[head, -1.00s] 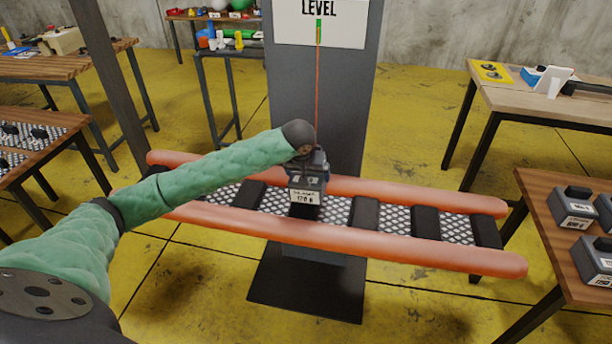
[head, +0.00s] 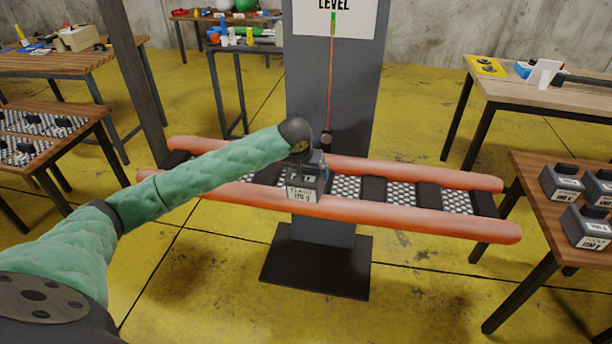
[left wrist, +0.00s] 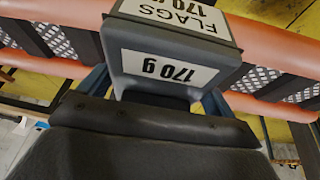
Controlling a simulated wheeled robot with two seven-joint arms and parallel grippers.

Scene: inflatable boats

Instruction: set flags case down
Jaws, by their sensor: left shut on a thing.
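The flags case (head: 305,184) is a small dark grey box with a white label reading FLAGS 170 g. It also shows large and upside down in the left wrist view (left wrist: 170,62). My left gripper (head: 306,158) is shut on the top of the case. The case is over the boat (head: 455,220), a long frame of two orange tubes with a mesh floor and black slats. In the head view the case overlaps the near tube. I cannot tell whether its underside touches the boat. My right gripper is not in view.
A grey post (head: 335,80) with a LEVEL sign (head: 345,15) and a hanging red line stands behind the boat. A table (head: 545,240) at the right holds several grey cases. A low table (head: 75,140) with mesh panels is at the left. Yellow floor is clear in front.

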